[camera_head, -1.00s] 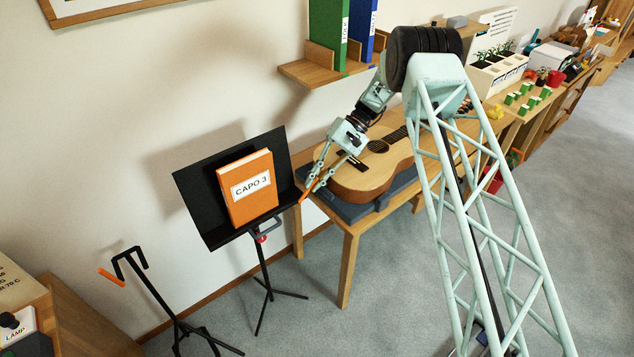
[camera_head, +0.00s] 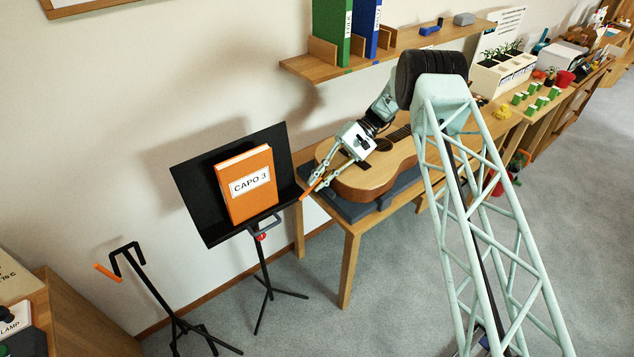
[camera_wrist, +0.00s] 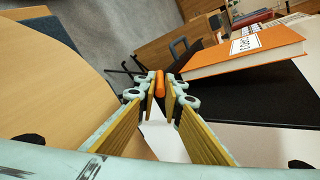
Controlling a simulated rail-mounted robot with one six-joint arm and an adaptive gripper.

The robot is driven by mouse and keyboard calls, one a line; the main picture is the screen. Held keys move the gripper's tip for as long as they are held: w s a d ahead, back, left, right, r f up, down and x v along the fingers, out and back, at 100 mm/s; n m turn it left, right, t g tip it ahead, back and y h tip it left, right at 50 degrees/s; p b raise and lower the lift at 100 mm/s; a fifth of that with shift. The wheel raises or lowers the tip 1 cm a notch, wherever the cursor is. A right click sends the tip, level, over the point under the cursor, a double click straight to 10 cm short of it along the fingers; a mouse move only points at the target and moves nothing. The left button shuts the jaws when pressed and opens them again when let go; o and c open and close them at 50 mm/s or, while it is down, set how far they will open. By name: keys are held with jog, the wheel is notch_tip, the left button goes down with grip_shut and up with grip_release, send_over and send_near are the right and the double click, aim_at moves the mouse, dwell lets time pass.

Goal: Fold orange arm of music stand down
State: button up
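The black music stand (camera_head: 196,205) stands left of centre in the head view, holding an orange book (camera_head: 244,185) labelled CAPO 3. Its short orange arm (camera_head: 311,187) sticks out at the desk's right edge. It also shows in the wrist view (camera_wrist: 160,84) as a small orange rod between my fingertips. My gripper (camera_head: 316,185) is at this arm, with one finger on each side. In the wrist view my gripper (camera_wrist: 160,95) looks open, with narrow gaps beside the rod. Contact with the rod is not clear.
A guitar (camera_head: 365,181) lies on the wooden table (camera_head: 344,228) close to my gripper. A shelf with binders (camera_head: 332,35) is above. A smaller black stand with an orange arm (camera_head: 108,273) stands at lower left.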

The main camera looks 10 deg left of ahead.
jog(key=o, duration=0.4)
jog(key=shift+c, duration=0.2)
jog(key=shift+s+r+h+p, duration=0.1)
jog(key=shift+r+h+p, duration=0.05)
jog(key=shift+h+p, duration=0.15)
